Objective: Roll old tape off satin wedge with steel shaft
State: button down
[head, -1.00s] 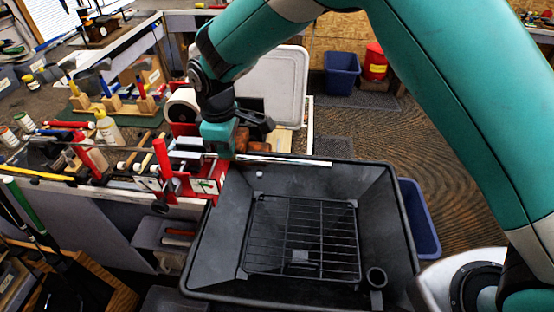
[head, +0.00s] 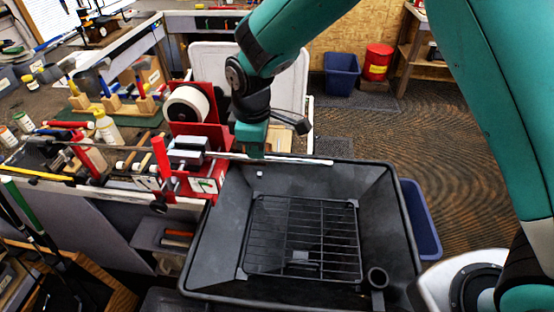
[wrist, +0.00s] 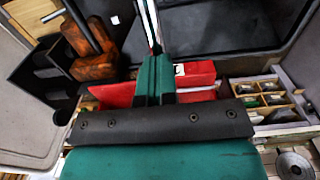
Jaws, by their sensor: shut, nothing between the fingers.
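The club's steel shaft (head: 222,156) lies level in the red vise (head: 205,180), its butt end reaching right over the black tub. White tape (head: 305,161) covers the part right of my gripper. My gripper (head: 251,152) is at the shaft near the left end of that white length. Its green fingers are shut with nothing between them; they also show in the wrist view (wrist: 153,85), where the shaft with its pale strip (wrist: 150,25) runs away from the tips. Whether the fingertips touch the tape is hidden. I cannot make out the wedge head.
The black tub (head: 215,262) with a wire rack (head: 305,235) stands under the shaft; a small white scrap (head: 260,174) lies on its back wall. A white tape roll (head: 187,104) on a red holder is behind the vise. Bottles and tools crowd the bench left.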

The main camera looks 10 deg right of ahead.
aim_at(327, 162)
jog(key=shift+s+d, duration=0.2)
jog(key=shift+d, duration=0.35)
jog(key=shift+s+d, duration=0.15)
jog(key=shift+d, duration=0.35)
jog(key=shift+s+d+f, duration=0.1)
jog(key=shift+s+d, duration=0.1)
jog(key=shift+d, duration=0.5)
jog(key=shift+s+d+r, duration=0.1)
jog(key=shift+s+d, duration=0.15)
jog(key=shift+d, duration=0.45)
jog(key=shift+s+d+f, duration=0.1)
jog(key=shift+s+d, duration=0.1)
jog(key=shift+d, duration=0.5)
jog(key=shift+d, duration=0.15)
jog(key=shift+s+d+b, duration=0.1)
jog(key=shift+s+d, duration=0.15)
jog(key=shift+d, duration=0.4)
jog(key=shift+s+d+b, duration=0.1)
jog(key=shift+s+d, duration=0.1)
jog(key=shift+d, duration=0.45)
jog(key=shift+s+d+b, duration=0.1)
jog(key=shift+s+d, duration=0.15)
jog(key=shift+d, duration=0.4)
jog(key=shift+s+d, duration=0.2)
jog(key=shift+d, duration=0.5)
jog(key=shift+s+d, duration=0.25)
jog(key=shift+d, duration=0.45)
jog(key=shift+s+d, duration=0.2)
jog(key=shift+d, duration=0.5)
